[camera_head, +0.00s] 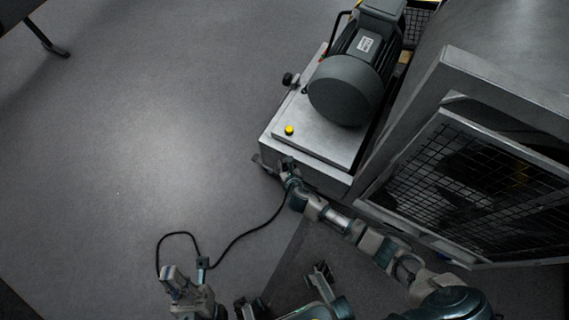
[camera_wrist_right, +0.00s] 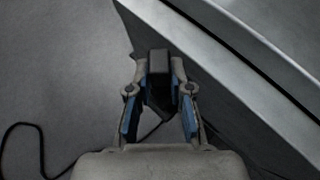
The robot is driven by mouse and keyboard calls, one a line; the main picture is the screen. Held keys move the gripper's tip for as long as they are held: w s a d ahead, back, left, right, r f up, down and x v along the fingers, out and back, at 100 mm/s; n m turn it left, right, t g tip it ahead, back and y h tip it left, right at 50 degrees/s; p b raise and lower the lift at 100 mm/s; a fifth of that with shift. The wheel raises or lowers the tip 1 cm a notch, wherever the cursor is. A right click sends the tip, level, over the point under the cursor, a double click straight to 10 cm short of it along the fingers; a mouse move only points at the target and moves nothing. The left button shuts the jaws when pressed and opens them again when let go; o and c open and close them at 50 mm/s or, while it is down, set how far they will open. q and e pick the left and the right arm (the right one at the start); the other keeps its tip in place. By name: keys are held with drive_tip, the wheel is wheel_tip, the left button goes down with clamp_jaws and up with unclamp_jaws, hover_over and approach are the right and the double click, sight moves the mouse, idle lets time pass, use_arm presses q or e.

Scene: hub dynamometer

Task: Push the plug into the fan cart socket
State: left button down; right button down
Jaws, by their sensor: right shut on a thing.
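My right gripper (camera_head: 287,168) is at the near left corner of the fan cart (camera_head: 305,172). In the right wrist view, its blue-padded fingers (camera_wrist_right: 158,70) are shut on the black plug (camera_wrist_right: 158,63), beside the cart's grey metal side (camera_wrist_right: 215,75). I cannot make out the socket or tell whether the plug touches it. The black cable (camera_head: 245,233) runs from the right gripper down to the left. My left gripper (camera_head: 183,283) is low in the head view near the cable's loop; its finger gap is unclear.
A dark motor (camera_head: 350,85) and a yellow button (camera_head: 289,130) are on the cart top. A large grey housing with a mesh grille (camera_head: 475,190) stands to the right. A small black block (camera_head: 203,263) is on the cable.

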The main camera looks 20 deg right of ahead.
drive_tip(key=shift+f, duration=0.5)
drive_tip(key=c, duration=1)
unclamp_jaws()
drive_tip(key=shift+s, duration=0.1)
drive_tip(key=shift+s+r, duration=0.25)
drive_tip(key=shift+s, duration=0.1)
drive_tip(key=v, duration=1.1)
